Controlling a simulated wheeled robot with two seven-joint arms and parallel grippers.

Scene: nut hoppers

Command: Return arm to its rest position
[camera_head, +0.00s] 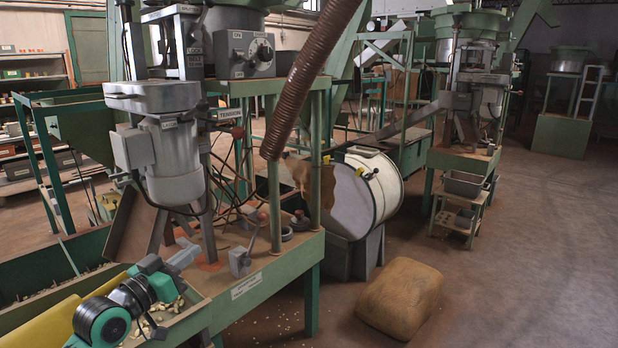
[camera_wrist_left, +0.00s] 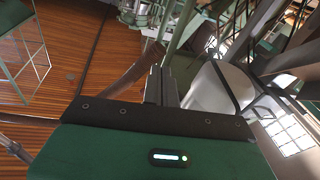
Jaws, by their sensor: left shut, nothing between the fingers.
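My left arm comes in at the lower left of the head view, with green and black links. My left gripper (camera_head: 186,254) is at its end, above the front left of the green machine bench. In the left wrist view the two grey fingers (camera_wrist_left: 161,84) stand together, shut, with nothing between them. My right gripper is in neither view.
The green bench (camera_head: 262,285) bears a grey motor unit (camera_head: 172,165), a lever box (camera_head: 240,262) and pale nuts (camera_head: 160,318). A white drum (camera_head: 372,190) stands behind it. A brown sack (camera_head: 400,298) lies on the floor. Open floor (camera_head: 530,250) is at the right.

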